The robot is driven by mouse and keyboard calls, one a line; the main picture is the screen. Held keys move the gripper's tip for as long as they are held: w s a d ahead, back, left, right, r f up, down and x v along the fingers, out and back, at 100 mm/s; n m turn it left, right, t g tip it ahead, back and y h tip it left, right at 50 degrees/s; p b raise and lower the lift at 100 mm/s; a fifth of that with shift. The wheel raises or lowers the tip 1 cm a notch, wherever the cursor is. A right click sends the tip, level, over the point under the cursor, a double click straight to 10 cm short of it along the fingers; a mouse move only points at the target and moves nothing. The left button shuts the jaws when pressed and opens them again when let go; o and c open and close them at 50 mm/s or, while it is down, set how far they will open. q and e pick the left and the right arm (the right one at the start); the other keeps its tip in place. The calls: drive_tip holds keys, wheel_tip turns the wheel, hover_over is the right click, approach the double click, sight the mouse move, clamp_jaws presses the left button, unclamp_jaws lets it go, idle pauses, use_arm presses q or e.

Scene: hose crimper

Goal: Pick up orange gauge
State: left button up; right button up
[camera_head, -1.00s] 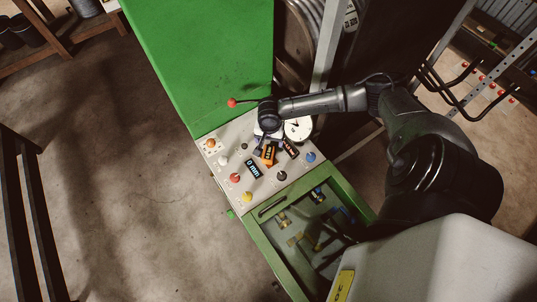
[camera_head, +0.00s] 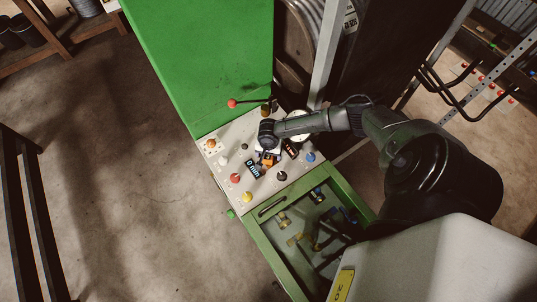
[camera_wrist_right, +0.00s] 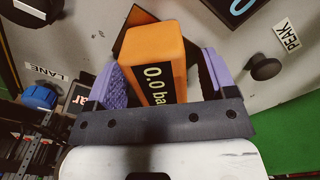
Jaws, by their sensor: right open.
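The orange gauge (camera_wrist_right: 155,52) is a box-shaped block with a dark display face reading about "0.0 ba". It stands on the grey control panel (camera_head: 222,178), and only a bit of orange (camera_head: 268,161) shows in the head view. My right gripper (camera_wrist_right: 162,66) is open, with its two purple fingers on either side of the gauge. A gap shows beside the right finger; whether the left finger touches cannot be told. In the head view my right gripper (camera_head: 266,153) hides most of the gauge. My left gripper is not in view.
Close by are a dark "0.0" display (camera_head: 253,169), another dark readout (camera_head: 290,149), a white round dial (camera_head: 301,130), and red (camera_head: 235,178), black (camera_head: 281,176) and blue (camera_head: 310,157) knobs. A red-tipped lever (camera_head: 232,103) sticks out behind. An open drawer (camera_head: 268,232) lies in front.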

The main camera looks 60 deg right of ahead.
drive_tip(key=shift+f, duration=0.15)
drive_tip(key=shift+c, duration=0.3)
drive_tip(key=c, duration=1.1)
